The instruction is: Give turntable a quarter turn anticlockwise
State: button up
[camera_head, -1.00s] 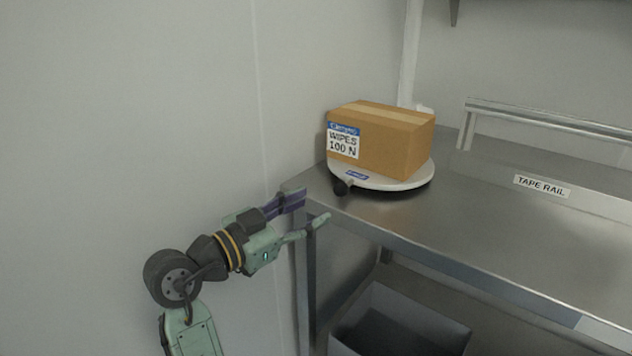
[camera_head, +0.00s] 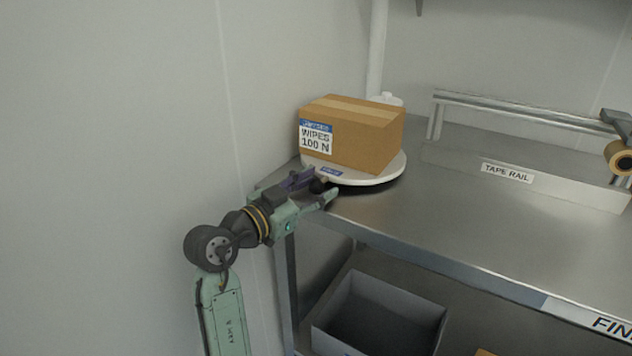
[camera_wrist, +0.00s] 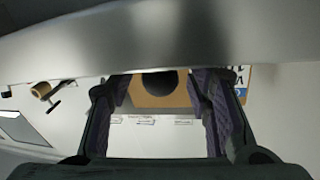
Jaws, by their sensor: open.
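The turntable (camera_head: 382,173) is a round white disc on the steel bench, with a small blue label on its near rim. A cardboard box (camera_head: 362,143) marked WIPES 100 N sits on it. A dark round knob (camera_head: 318,186) is at the disc's near-left rim, partly hidden by my fingers. My gripper (camera_head: 326,182) is open at the bench's left corner, its fingers on either side of the knob. In the wrist view the dark knob (camera_wrist: 160,84) shows between the two purple-padded fingers, with the cardboard behind it. I cannot tell whether the fingers touch it.
The wall (camera_head: 120,120) is close on the left. A tape rail (camera_head: 530,185) with a tape roll (camera_head: 619,157) runs along the back right. A grey bin (camera_head: 380,318) stands below the bench. The bench top (camera_head: 450,220) right of the turntable is clear.

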jog(key=shift+w+d, duration=0.15)
grip_shut()
dwell(0.6)
